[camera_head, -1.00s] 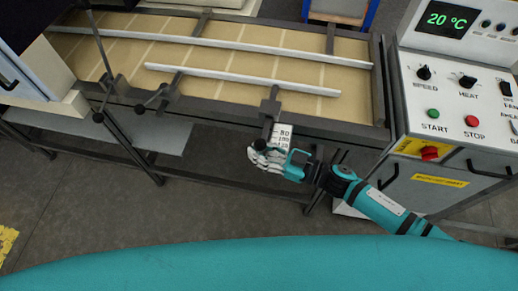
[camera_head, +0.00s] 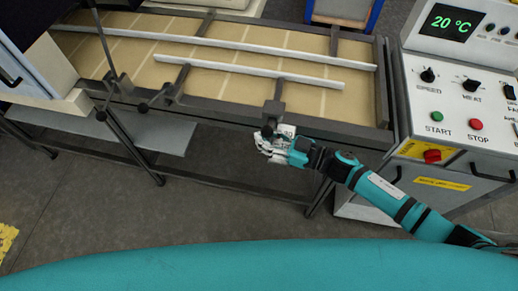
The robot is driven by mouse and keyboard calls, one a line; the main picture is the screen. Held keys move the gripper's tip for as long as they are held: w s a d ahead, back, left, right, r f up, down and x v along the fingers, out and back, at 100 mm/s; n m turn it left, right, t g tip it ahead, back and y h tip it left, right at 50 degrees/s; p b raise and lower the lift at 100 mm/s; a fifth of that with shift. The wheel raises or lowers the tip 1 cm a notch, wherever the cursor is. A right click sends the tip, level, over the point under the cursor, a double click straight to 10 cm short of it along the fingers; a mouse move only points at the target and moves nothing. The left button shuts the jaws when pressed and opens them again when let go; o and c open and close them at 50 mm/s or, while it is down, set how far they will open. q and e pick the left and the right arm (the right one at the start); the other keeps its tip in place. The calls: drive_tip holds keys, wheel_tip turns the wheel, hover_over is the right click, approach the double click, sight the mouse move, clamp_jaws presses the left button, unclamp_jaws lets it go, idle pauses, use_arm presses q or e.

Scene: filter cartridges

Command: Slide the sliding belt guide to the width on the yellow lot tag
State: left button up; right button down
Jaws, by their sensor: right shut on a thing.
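The sliding belt guide is the shorter, nearer white rail (camera_head: 250,71) over the tan belt (camera_head: 215,92). It lies roughly parallel to the longer far rail (camera_head: 225,43). A dark bracket (camera_head: 272,113) stands at the belt frame's near edge. My right gripper (camera_head: 273,146) is shut on the guide's handle just below that bracket. The fingers hide most of the handle and part of a white card (camera_head: 289,130) there, whose print is unreadable now. I cannot make out the yellow lot tag. My left gripper is out of view.
The control panel (camera_head: 462,95) with knobs and buttons stands at the right, close to my right forearm. A dark frame (camera_head: 383,90) edges the belt. The floor in front is clear.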

drive_tip(key=w, duration=0.1)
drive_tip(key=w+d, duration=0.1)
drive_tip(key=w, duration=0.1)
drive_tip(key=shift+w+d+f, duration=0.1)
drive_tip(key=shift+w+d, duration=0.05)
drive_tip(key=shift+d, duration=0.15)
drive_tip(key=c, duration=1)
unclamp_jaws()
drive_tip(key=shift+d, duration=0.35)
drive_tip(key=shift+s+a, duration=0.15)
drive_tip(key=shift+s, duration=0.15)
drive_tip(key=v, duration=1.2)
